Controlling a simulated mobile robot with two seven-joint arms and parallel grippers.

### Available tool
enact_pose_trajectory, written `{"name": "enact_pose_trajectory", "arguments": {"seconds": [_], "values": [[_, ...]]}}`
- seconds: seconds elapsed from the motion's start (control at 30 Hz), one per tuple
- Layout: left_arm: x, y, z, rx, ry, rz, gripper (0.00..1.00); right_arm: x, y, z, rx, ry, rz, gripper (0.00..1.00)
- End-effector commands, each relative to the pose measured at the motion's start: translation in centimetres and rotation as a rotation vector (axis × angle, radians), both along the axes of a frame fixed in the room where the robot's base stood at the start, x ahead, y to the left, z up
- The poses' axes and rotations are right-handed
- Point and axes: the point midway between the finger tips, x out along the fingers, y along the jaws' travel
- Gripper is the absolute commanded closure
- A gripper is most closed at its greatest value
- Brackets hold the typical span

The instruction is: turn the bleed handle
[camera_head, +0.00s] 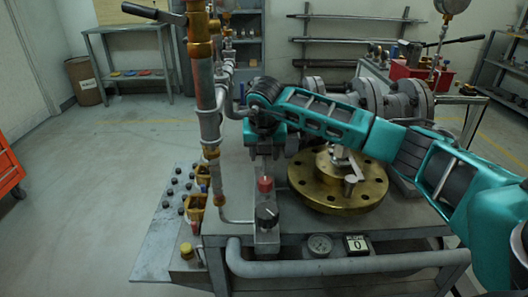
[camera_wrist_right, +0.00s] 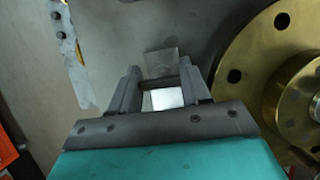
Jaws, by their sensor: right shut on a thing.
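My right gripper (camera_head: 265,157) points down over the front left of the bench, at the top of a small upright fitting with a red part (camera_head: 265,184) and a black knob (camera_head: 267,214) below. In the right wrist view, the fingers (camera_wrist_right: 160,90) are close together, with a small pale grey piece (camera_wrist_right: 167,98) between them. I take this piece to be the bleed handle; the fingers hide most of it in the head view. A grey flat piece (camera_wrist_right: 161,62) shows just beyond the fingertips. My left gripper is in neither view.
A vertical pipe (camera_head: 207,100) with a black lever (camera_head: 142,10) stands just left of my right gripper. A brass flange (camera_head: 340,197) lies on the bench to the right, under my right arm.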

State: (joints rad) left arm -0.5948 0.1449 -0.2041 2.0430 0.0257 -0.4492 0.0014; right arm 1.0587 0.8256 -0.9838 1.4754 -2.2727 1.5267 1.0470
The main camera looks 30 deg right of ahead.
Motion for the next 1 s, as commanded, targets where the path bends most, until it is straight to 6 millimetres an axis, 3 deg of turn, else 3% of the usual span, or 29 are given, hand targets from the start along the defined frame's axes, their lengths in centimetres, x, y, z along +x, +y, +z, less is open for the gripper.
{"name": "enact_pose_trajectory", "arguments": {"seconds": [0.5,0.53,0.77,1.0], "values": [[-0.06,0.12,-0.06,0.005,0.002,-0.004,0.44,0.03,-0.02,0.07,0.001,-0.001,-0.024,0.84],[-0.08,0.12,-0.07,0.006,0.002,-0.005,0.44,0.03,-0.02,0.07,0.001,-0.001,-0.024,0.5],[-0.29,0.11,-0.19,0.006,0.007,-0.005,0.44,0.01,-0.02,0.05,0.001,0.0,-0.022,0.28],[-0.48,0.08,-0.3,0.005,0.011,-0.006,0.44,0.0,-0.01,0.08,0.0,0.0,-0.021,0.28]]}}
